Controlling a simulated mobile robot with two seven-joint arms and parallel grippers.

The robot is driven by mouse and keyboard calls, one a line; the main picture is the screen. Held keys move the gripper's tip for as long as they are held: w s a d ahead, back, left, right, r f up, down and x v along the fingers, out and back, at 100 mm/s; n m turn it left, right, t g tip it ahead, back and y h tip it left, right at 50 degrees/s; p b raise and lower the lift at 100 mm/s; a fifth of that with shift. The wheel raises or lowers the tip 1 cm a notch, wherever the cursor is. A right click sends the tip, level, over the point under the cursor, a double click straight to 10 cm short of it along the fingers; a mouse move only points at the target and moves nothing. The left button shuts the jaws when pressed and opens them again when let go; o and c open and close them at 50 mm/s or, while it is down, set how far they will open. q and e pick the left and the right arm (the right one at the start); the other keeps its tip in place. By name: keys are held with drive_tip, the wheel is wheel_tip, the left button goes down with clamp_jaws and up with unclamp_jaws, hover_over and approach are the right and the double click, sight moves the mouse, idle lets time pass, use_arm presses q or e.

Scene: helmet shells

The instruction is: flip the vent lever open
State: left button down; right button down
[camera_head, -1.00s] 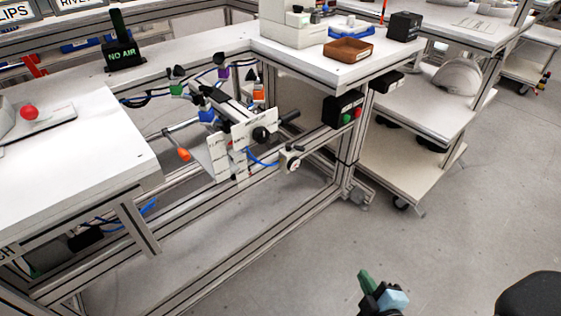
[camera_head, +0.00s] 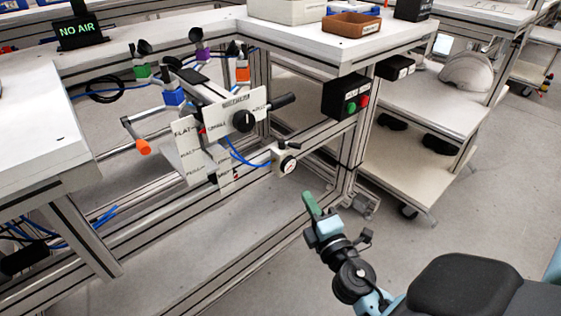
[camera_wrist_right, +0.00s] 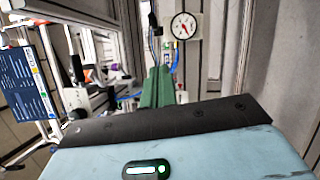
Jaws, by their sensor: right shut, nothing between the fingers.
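A white block with a round pressure gauge (camera_head: 287,165) sits on the frame's rail below the white panel (camera_head: 203,127). A small dark lever-like part (camera_head: 287,146) shows just above it; I cannot tell whether this is the vent lever or how it is set. Blue hoses run from the block to the panel. My right gripper (camera_head: 311,203), with green fingers, is shut and empty, below and right of the gauge and apart from it. In the right wrist view the green fingers (camera_wrist_right: 158,88) point forward, with the gauge (camera_wrist_right: 184,27) beyond, slightly right. My left gripper is not in view.
A box with green and red buttons (camera_head: 346,97) hangs under the table at the right. An orange-tipped handle (camera_head: 142,147) sticks out left of the panel. A black knob (camera_head: 243,121) is on the panel. A lit NO AIR sign (camera_head: 79,31) stands behind. Open floor lies in front.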

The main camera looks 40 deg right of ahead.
drive_tip(key=shift+w+r, duration=0.15)
drive_tip(key=shift+w, duration=0.25)
drive_tip(key=p, duration=0.2)
approach(290, 147)
drive_tip(key=w, duration=0.5)
drive_tip(key=shift+w+d+r, duration=0.15)
drive_tip(key=shift+d+r, duration=0.05)
drive_tip(key=shift+d, duration=0.15)
drive_tip(key=shift+w+d+r, duration=0.2)
drive_tip(key=shift+d, duration=0.15)
